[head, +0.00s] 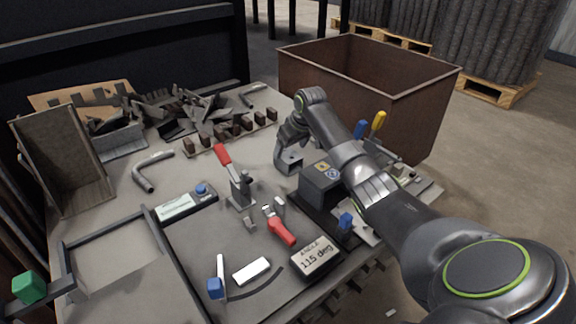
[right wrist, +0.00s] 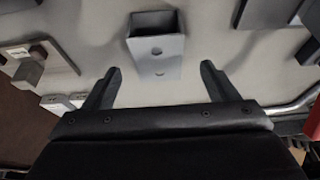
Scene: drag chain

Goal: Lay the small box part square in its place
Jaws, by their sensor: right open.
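The small box part is a grey, open-ended metal box (head: 289,159) on the table beside the dark block, left of my right forearm. No contact shows. In the head view the right gripper (head: 290,138) hangs over the box, its fingers partly hidden. The part's place cannot be told clearly. My left gripper is out of view.
A dark block (head: 318,187) with yellow and blue marks stands right of the box. A red-handled clamp (head: 236,180), another red handle (head: 281,230) and an angle display (head: 316,259) stand nearby. A large brown bin (head: 420,105) stands behind. Scrap parts crowd the back left.

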